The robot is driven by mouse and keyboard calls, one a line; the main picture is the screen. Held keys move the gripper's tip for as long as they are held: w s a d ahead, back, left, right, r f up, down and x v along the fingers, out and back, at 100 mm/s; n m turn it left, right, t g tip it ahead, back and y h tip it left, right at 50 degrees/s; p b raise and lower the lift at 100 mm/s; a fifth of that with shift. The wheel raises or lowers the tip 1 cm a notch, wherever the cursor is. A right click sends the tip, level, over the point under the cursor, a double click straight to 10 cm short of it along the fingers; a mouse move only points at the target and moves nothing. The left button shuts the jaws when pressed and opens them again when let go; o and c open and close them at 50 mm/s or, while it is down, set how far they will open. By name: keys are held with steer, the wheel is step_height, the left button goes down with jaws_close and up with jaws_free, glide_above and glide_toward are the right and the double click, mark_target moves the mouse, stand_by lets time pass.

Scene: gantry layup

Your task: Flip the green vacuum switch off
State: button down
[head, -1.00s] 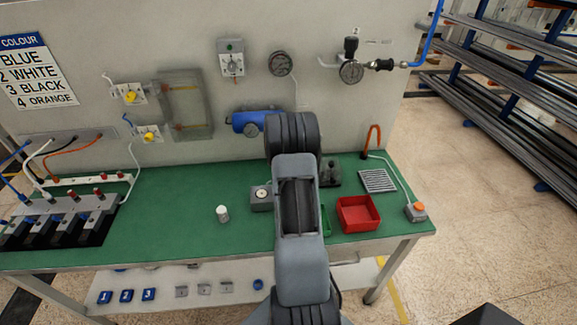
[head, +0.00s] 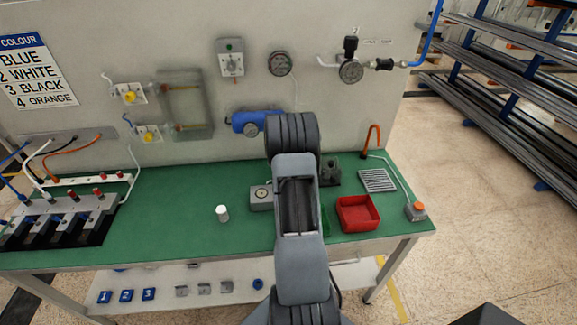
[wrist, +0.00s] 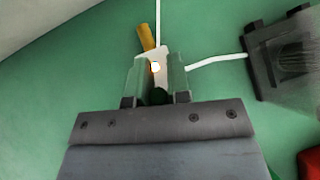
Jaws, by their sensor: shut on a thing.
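My gripper (wrist: 157,84) is low over the green bench top in the wrist view, with its two fingers close together. White tubes run up and right from there. In the head view my arm hides the gripper and this spot.
A black block (head: 330,172) and a red tray (head: 358,213) are right of my arm. A grey box with a dial (head: 261,198) and white cylinder (head: 222,213) are left. A blue tank (head: 248,121) and gauges are on the wall behind.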

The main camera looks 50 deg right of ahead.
steer(key=shift+f+b, duration=0.15)
steer(key=shift+b, duration=0.65)
steer(key=b, duration=0.3)
steer(key=shift+f+t+h+b, duration=0.25)
steer(key=shift+t+h+b, duration=0.05)
steer(key=shift+b, duration=0.05)
steer(key=b, duration=0.7)
steer(key=shift+s+a+t+h, duration=0.1)
steer(key=shift+a+t+h, duration=0.1)
steer(key=shift+t+h, duration=0.2)
steer(key=t+h+b, duration=0.1)
steer(key=b, duration=0.5)
steer(key=t+h+b, duration=0.1)
steer(key=b, duration=0.6)
steer(key=s+a+b, duration=0.1)
steer(key=b, duration=0.6)
steer(key=shift+r+m+t+h, duration=0.3)
steer(key=shift+m+t+h, duration=0.1)
steer(key=b, duration=0.6)
steer(key=shift+s+r+t+h, duration=0.15)
steer(key=shift+r+t+h, duration=0.15)
steer(key=shift+t, duration=0.1)
steer(key=shift+a+r+h+b, duration=0.1)
steer(key=shift+r+h+b, duration=0.25)
steer(key=shift+b, duration=0.65)
